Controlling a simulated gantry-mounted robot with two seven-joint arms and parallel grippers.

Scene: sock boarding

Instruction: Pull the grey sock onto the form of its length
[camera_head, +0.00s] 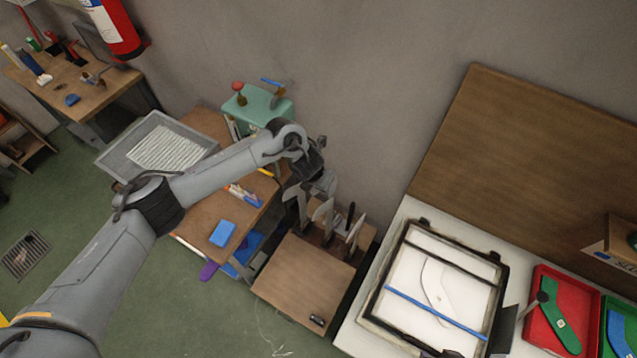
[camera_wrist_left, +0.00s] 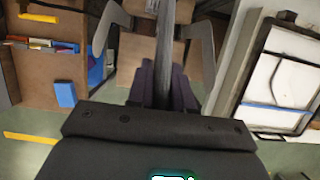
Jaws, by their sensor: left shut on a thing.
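My left gripper (camera_head: 318,184) hangs over the row of pale, foot-shaped forms on the wooden stand. In the left wrist view its dark jaws (camera_wrist_left: 164,88) are shut on a narrow grey strip (camera_wrist_left: 166,42), which looks like the grey sock. I cannot tell whether the sock is around a form. One curved form (camera_wrist_left: 107,30) stands apart to the left of it and another form (camera_wrist_left: 205,42) to the right. In the head view the middle form (camera_head: 325,211) is just below the gripper, and its upper part is hidden.
To the left is a bench with a blue block (camera_head: 222,233) and a grey tray (camera_head: 112,158). To the right stand a black-edged frame (camera_head: 497,262) and a red tray (camera_head: 535,290). A wall is behind.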

